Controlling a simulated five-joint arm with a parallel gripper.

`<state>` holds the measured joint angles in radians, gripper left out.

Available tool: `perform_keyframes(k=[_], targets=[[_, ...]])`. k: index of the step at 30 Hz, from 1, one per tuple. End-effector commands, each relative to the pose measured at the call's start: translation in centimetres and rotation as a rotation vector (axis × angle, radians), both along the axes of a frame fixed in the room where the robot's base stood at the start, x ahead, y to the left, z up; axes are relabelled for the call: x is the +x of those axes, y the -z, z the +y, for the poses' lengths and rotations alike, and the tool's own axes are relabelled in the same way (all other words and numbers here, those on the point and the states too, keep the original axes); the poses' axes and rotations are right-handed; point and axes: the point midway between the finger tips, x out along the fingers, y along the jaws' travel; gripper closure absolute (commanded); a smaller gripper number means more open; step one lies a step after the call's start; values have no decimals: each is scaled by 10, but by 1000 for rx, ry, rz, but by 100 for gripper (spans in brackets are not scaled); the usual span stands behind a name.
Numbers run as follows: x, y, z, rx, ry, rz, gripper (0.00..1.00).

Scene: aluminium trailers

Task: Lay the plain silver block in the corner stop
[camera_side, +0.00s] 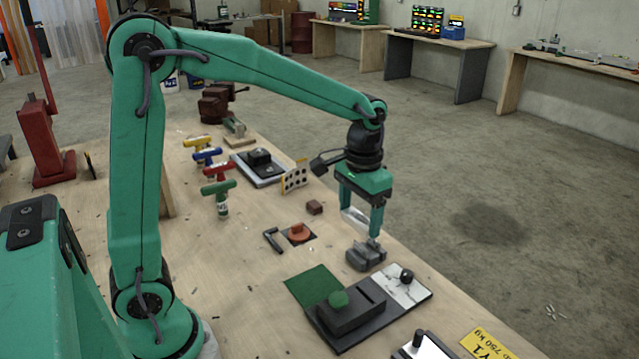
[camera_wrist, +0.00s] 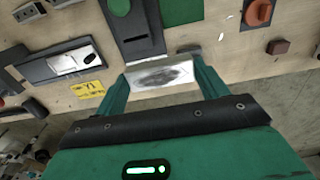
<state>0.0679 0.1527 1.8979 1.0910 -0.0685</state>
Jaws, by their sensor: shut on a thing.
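My gripper (camera_side: 361,222) hangs above the bench near its right edge, fingers pointing down. It is shut on the plain silver block (camera_side: 355,219), which also spans between both fingers in the wrist view (camera_wrist: 160,75). The block is pale, with a dark smear or reflection on its face. A dark grey stepped piece (camera_side: 365,258) sits on the bench directly below my gripper. A small black L-shaped piece (camera_side: 272,240) lies farther left. I cannot tell for sure which of these is the corner stop. The block hides the bench behind it in the wrist view.
An orange knob (camera_side: 298,232) and a brown block (camera_side: 315,207) stand left of my gripper. T-handles stand farther back.

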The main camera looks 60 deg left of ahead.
Motion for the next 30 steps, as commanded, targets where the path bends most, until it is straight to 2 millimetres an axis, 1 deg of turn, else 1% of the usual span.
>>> perform_keyframes(k=[1, 6, 17, 22, 26, 30], targets=[[4, -2, 9, 0, -4, -1, 57], [8, -4, 24, 0, -1, 0, 57], [9, -5, 28, 0, 1, 0, 57], [10, 0, 37, 0, -2, 0, 57], [9, 8, 53, 0, -5, 3, 57], [8, 21, 80, 0, -7, 2, 57]])
